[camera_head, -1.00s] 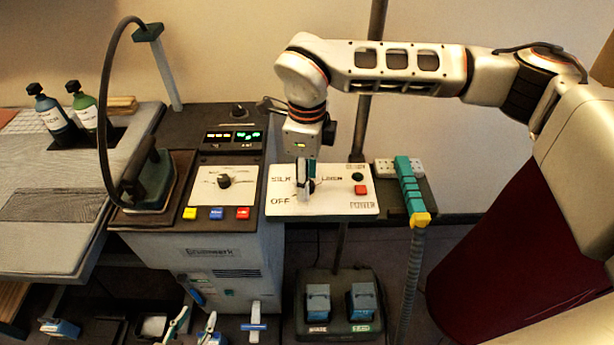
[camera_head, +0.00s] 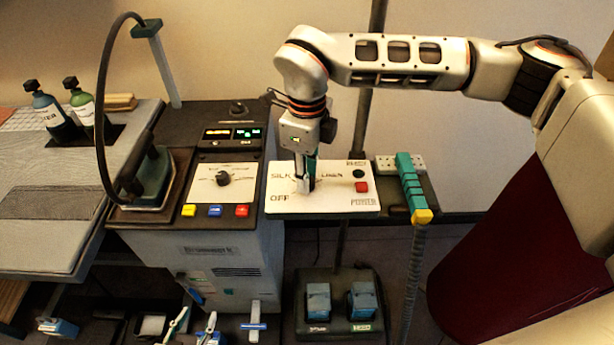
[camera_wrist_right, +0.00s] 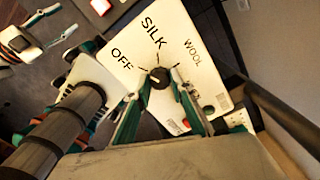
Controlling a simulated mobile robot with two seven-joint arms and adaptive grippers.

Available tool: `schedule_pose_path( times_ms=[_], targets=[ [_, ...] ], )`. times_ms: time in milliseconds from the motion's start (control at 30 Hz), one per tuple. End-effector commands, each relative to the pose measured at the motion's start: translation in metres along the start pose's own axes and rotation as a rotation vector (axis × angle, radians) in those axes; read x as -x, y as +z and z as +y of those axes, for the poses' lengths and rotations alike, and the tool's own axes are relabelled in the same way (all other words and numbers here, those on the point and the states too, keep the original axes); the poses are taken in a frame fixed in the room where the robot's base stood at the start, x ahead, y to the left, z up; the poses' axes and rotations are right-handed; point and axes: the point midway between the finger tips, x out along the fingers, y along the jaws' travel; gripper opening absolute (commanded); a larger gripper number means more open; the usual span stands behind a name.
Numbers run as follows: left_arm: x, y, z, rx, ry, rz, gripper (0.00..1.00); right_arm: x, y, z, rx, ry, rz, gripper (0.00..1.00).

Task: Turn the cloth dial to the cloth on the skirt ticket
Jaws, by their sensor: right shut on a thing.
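The cloth dial (camera_wrist_right: 158,77) is a small dark round knob on a white panel (camera_head: 345,204). SILK, LINEN and OFF show on the panel in the head view; OFF, SILK and WOOL show in the right wrist view. My right gripper (camera_wrist_right: 158,86) is shut on the dial, with a finger on each side; the head view shows it too (camera_head: 307,187). I cannot make out where the dial points. I cannot make out a skirt ticket.
A red button (camera_head: 361,187) sits right of the dial. Left is a grey machine (camera_head: 215,255) with another knob (camera_head: 222,178) and coloured buttons. A teal-topped strip (camera_head: 408,182) is to the right, and two blue pedals (camera_head: 362,300) are below.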

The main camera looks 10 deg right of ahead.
Motion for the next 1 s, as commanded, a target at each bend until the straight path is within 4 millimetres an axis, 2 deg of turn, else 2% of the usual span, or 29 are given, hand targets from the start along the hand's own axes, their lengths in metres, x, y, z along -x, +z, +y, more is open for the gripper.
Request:
schedule_pose_path(
  times_ms=[400,1000],
  targets=[
    [-0.012,0.024,0.004,0.002,0.003,-0.01,0.4,-0.002,0.0,0.0,-0.379,-0.001,0.0,0.01],
    [-0.019,0.042,0.008,0.004,0.006,-0.021,0.4,0.0,0.0,0.0,-0.95,0.0,0.0,0.01]
  ],
)
